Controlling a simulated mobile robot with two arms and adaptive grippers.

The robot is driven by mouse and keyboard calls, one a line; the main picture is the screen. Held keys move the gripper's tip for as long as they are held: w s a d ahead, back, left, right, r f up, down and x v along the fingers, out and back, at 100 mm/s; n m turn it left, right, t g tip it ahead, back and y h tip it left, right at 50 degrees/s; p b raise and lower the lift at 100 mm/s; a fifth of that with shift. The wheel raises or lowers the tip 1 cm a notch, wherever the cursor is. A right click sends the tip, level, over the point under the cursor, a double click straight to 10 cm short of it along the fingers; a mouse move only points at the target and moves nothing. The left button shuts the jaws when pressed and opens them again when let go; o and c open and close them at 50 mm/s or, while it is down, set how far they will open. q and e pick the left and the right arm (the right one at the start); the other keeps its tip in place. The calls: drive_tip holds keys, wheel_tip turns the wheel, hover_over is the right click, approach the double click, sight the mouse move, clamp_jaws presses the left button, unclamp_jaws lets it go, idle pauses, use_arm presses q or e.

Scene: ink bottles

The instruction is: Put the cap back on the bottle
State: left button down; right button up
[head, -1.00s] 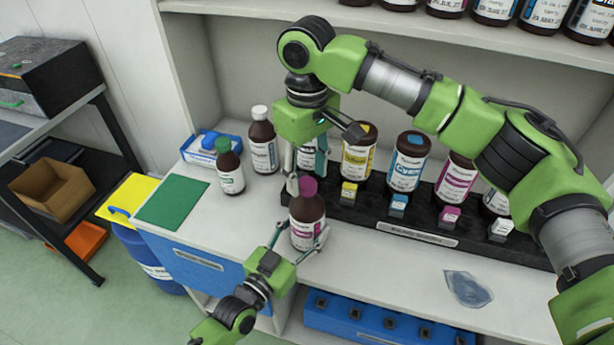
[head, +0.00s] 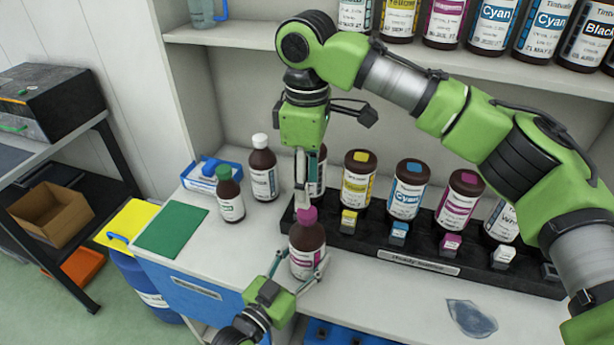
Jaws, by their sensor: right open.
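A brown bottle (head: 307,240) with a white and magenta label stands upright at the front of the counter. Its magenta cap (head: 307,215) sits on top of the neck; I cannot tell how tightly it is seated. My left gripper (head: 296,272) has its fingers on both sides of the bottle's lower body, closed on it. My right gripper (head: 301,200) points straight down just above the cap, seen nearly edge-on. It is open, its fingertips at the cap's upper left; contact is unclear.
A black rack (head: 385,240) with several ink bottles and small coloured blocks stands behind to the right. A green-capped bottle (head: 230,195) and a white-capped bottle (head: 263,170) stand to the left. A green mat (head: 171,229) and a bluish patch (head: 471,318) lie on the counter.

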sight(307, 212)
drive_tip(key=n, duration=0.1)
drive_tip(key=r+n, duration=0.1)
drive_tip(key=n, duration=0.1)
drive_tip(key=shift+r+n, duration=0.1)
drive_tip(key=shift+n, duration=0.2)
drive_tip(key=shift+f, duration=4)
drive_tip(key=c, duration=1.2)
